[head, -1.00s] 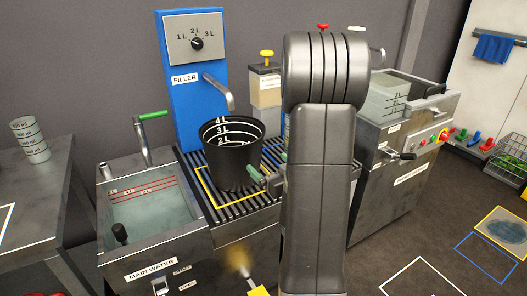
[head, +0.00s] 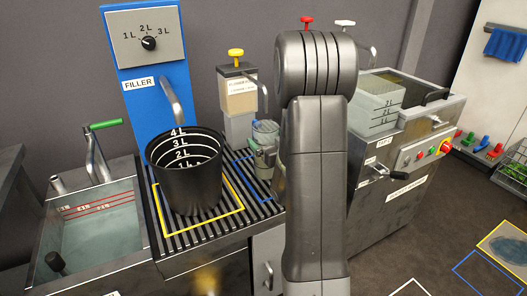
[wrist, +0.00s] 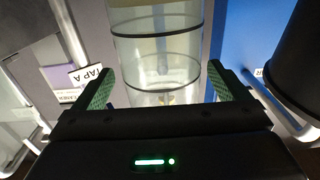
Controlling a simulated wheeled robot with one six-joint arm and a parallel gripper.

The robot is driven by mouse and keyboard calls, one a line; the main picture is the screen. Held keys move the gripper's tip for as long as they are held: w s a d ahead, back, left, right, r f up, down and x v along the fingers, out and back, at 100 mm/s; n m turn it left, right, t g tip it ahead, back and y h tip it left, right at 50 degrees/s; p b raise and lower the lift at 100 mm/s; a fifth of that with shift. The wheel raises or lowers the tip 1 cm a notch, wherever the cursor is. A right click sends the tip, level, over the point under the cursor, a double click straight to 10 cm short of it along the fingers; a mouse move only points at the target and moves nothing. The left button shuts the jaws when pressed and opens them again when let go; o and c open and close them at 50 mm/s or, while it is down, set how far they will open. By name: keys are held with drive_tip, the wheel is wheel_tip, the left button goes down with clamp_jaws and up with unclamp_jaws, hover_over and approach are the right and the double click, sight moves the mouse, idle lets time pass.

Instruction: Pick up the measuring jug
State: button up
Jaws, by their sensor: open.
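The measuring jug (wrist: 160,50), a clear cylinder with dark rings, stands straight ahead in the wrist view. It appears between the two green-padded fingers of my gripper (wrist: 160,88), which is open. I cannot tell how far the fingers reach along its sides. In the head view the jug (head: 266,132) stands on the slatted rack beside the amber dispenser, partly hidden by my arm. My gripper is mostly hidden behind my arm there.
A black bucket (head: 187,185) with litre marks stands on the rack (head: 212,228) left of the jug, under the blue filler (head: 140,115). The dispenser (head: 238,95) stands behind the jug. A water basin (head: 100,235) is at left, a steel tank unit (head: 395,160) at right.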

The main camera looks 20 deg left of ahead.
drive_tip(key=x, duration=0.3)
drive_tip(key=shift+w+a+f, duration=0.1)
drive_tip(key=shift+a, duration=0.2)
drive_tip(key=shift+c, duration=0.2)
drive_tip(key=c, duration=1.7)
